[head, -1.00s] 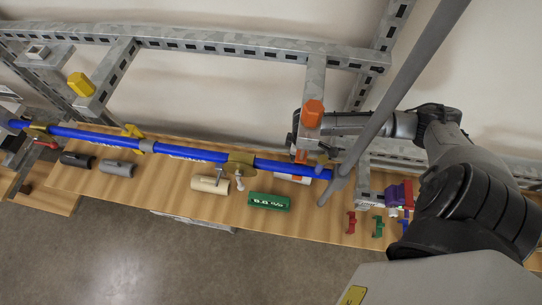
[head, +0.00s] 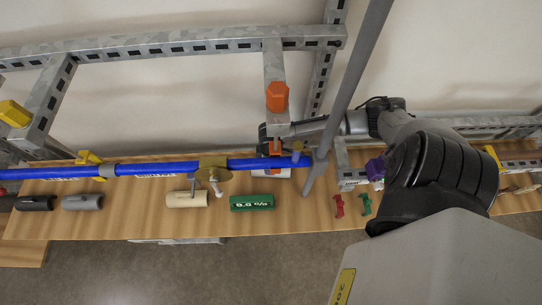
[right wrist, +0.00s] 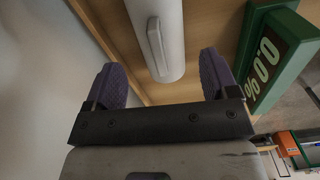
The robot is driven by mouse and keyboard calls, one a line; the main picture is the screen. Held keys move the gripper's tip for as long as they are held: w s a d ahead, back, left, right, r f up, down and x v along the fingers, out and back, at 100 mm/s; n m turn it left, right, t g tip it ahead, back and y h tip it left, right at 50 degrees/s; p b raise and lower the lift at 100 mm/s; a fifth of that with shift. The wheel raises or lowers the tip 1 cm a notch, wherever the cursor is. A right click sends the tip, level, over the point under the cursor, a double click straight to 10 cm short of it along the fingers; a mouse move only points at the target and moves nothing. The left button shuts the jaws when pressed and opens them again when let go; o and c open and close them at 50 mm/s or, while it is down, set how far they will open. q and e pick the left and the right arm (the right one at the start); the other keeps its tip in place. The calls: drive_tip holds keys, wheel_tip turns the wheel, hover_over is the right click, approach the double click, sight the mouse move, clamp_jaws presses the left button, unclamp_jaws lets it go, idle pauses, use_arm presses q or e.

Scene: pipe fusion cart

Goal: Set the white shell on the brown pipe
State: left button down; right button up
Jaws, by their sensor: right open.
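The white shell (right wrist: 158,40) is a smooth tube with a raised bar, lying between the two purple fingers of my right gripper (right wrist: 162,62) in the right wrist view. The fingers are open, with a gap on each side of it. In the head view, only a bit of white shell (head: 284,173) shows on the bench below the blue pipe's right end. My right gripper (head: 271,140) is there, mostly hidden behind the frame and orange knob. My left gripper is out of view.
A brown-gold clamp (head: 213,163) sits on the blue pipe. Metal frame bars stand over it. Red and green clips (head: 339,205) lie at right.

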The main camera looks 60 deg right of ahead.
wheel_tip(320, 180, down, 4)
drive_tip(key=shift+s+f+b, duration=0.1)
drive_tip(key=shift+f+b, duration=0.05)
drive_tip(key=shift+b, duration=0.25)
drive_tip(key=shift+f, duration=0.3)
drive_tip(key=shift+c, duration=0.4)
drive_tip(key=c, duration=0.8)
wheel_tip(320, 180, up, 9)
drive_tip(key=shift+p, duration=0.9)
drive_tip(key=shift+r, duration=0.55)
